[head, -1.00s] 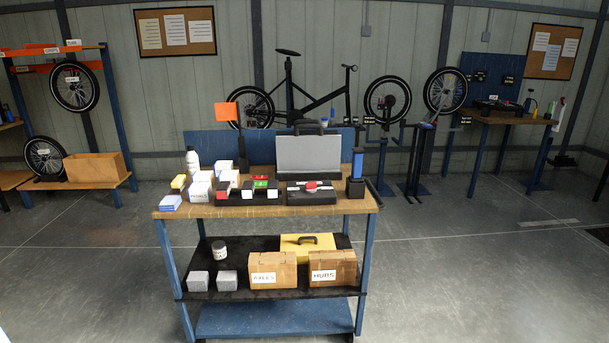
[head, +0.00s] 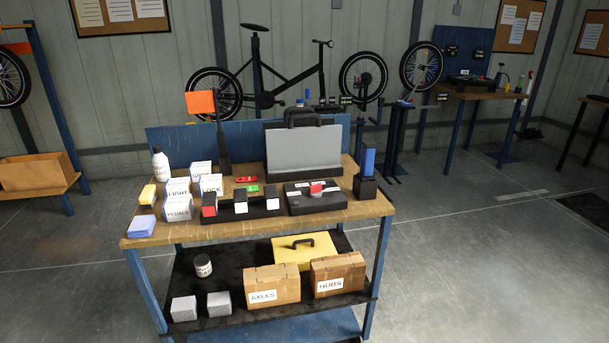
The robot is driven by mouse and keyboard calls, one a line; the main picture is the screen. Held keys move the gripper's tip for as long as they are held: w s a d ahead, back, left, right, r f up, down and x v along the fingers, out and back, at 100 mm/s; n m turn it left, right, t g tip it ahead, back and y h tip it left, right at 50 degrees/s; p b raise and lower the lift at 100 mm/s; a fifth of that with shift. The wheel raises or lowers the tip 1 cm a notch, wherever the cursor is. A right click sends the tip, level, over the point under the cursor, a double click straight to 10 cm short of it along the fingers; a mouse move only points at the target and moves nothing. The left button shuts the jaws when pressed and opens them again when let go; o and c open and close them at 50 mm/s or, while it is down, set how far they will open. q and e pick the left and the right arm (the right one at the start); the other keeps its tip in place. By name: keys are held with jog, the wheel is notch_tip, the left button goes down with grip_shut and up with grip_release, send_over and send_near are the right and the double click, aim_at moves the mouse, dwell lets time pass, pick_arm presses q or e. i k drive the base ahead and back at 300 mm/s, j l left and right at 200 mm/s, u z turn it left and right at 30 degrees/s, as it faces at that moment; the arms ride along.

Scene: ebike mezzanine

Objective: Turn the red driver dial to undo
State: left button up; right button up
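A small red knob (head: 316,188) sits on top of a flat black box (head: 322,203) with small white labels, on the wooden top of a workbench cart (head: 160,238). The labels are too small to read, so I cannot tell which way the knob points. The box is right of the middle of the bench top, in front of an open grey-lidded case (head: 303,150). Neither of my grippers shows in the head view.
A black tray (head: 240,211) with red and white blocks lies left of the box. White boxes (head: 180,208) and a bottle (head: 160,163) stand further left. A blue-topped black holder (head: 367,175) stands right. Floor (head: 480,250) to the right is clear.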

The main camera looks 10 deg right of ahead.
aim_at(315, 190)
jog(key=i+j, duration=0.75)
jog(key=z, duration=0.05)
